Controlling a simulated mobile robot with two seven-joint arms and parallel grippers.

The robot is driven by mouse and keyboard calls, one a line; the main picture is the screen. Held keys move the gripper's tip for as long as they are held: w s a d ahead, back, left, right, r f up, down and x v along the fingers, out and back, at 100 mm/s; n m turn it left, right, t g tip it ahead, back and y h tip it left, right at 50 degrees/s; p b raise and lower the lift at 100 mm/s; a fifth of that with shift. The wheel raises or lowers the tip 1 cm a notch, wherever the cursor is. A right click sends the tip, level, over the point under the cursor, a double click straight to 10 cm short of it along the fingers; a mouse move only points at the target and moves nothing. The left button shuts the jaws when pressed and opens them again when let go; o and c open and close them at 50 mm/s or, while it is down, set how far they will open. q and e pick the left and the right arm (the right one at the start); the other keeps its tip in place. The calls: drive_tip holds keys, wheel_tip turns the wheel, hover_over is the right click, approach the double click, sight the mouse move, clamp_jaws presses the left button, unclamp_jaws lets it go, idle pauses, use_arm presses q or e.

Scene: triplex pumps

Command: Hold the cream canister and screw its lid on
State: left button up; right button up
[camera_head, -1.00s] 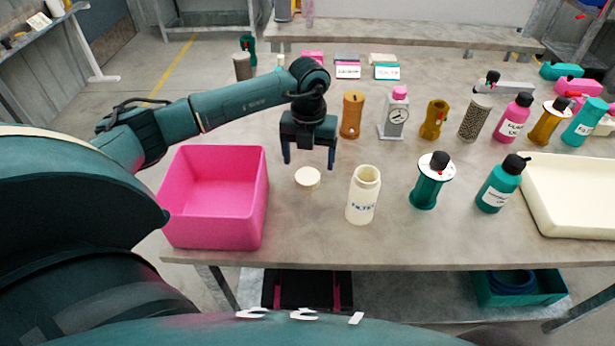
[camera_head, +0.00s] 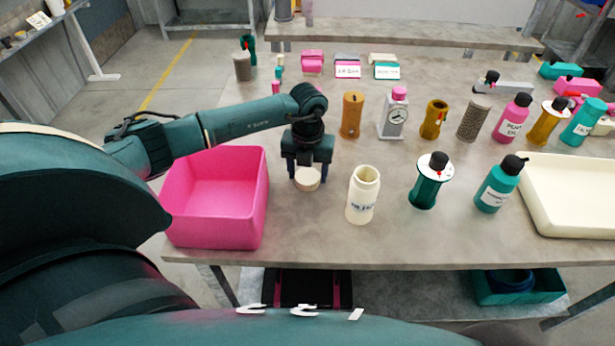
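The cream canister (camera_head: 362,196) stands upright and open-topped on the table, with dark lettering on its front. Its round cream lid (camera_head: 307,180) lies on the table to the left of the canister. My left gripper (camera_head: 308,174) points down at the lid, with its two dark fingers apart on either side of it. I cannot tell whether the fingers touch the lid. My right gripper is not in view.
A pink bin (camera_head: 215,200) stands left of the lid. An orange cylinder (camera_head: 352,115) and a grey dial device (camera_head: 394,114) stand behind.

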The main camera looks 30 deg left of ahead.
sight(308, 175)
use_arm(q)
drive_tip(key=c, duration=0.6)
drive_tip(key=shift+r, duration=0.15)
wheel_tip(308, 175, up, 10)
drive_tip(key=shift+b, duration=0.4)
